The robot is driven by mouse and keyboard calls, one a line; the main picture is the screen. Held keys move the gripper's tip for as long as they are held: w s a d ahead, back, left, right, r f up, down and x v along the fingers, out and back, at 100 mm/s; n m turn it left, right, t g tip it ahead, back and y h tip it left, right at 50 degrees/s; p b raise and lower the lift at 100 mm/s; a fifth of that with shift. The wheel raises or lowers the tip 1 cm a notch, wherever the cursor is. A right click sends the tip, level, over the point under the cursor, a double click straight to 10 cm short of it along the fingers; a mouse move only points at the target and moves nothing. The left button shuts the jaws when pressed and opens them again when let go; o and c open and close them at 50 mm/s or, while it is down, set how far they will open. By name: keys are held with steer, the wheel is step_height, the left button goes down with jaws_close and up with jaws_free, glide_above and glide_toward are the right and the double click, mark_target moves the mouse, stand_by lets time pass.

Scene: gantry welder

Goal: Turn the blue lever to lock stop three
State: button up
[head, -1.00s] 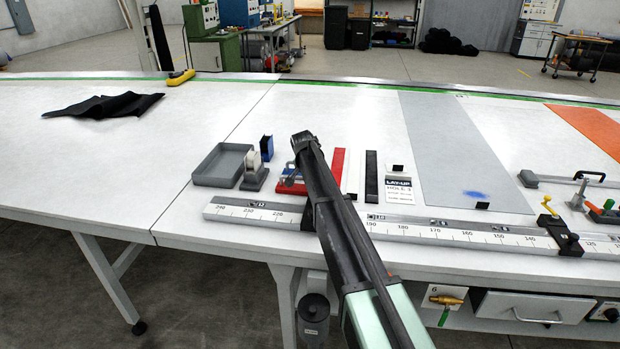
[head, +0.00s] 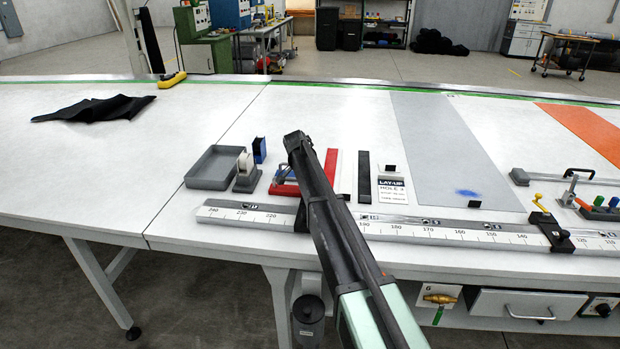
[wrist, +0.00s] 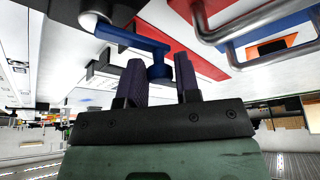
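The blue lever (wrist: 135,36) shows close up in the wrist view. Its bar runs from a pale round pivot at the upper left to a blue knob at its right end. My gripper (wrist: 160,78) has its two dark purple fingers on either side of this knob, with a gap about as wide as the knob, and appears shut on it. In the head view my dark forearm reaches over the ruler rail (head: 400,228), and my gripper's end and the lever are hidden behind it.
A grey tray (head: 213,168), a grey holder (head: 245,178) and a blue block (head: 259,150) stand left of my arm. Red, white and black strips (head: 364,178) and a lay-up card (head: 391,187) lie to its right. The white table's left side is mostly clear.

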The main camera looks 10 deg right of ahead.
steer(key=o, duration=0.3)
steer(key=shift+r, duration=0.1)
steer(key=p+v, duration=1)
steer(key=shift+a+r, duration=0.2)
steer(key=shift+r, duration=0.05)
steer(key=shift+s, duration=0.15)
